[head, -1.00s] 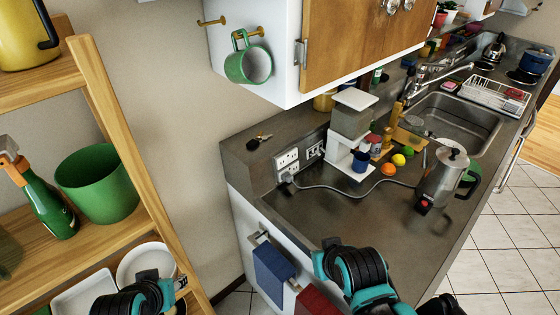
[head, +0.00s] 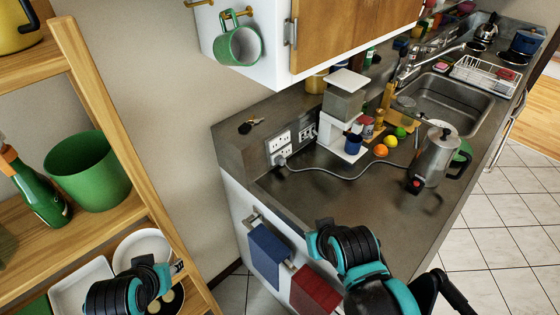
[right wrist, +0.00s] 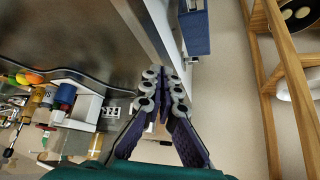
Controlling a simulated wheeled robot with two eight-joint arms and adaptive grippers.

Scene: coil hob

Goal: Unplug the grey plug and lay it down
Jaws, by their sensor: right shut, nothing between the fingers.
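The grey plug (head: 281,161) sits in the lower socket of the white wall outlet (head: 279,146), at the left end of the counter. Its grey cord (head: 335,176) curves across the counter to the steel coffee pot (head: 436,155). My right arm comes in at the bottom of the head view, in front of the counter, with its fingers hidden. In the right wrist view my right gripper (right wrist: 163,75) is shut and empty near the counter's edge. A white outlet plate (right wrist: 110,112) shows left of its fingers; the plug cannot be made out there.
A white coffee machine (head: 343,120), a blue cup (head: 353,144) and fruit (head: 381,151) stand right of the outlet. Keys (head: 249,126) lie on the ledge. Blue (head: 269,254) and red (head: 315,290) towels hang below the counter. Bare counter lies in front of the cord.

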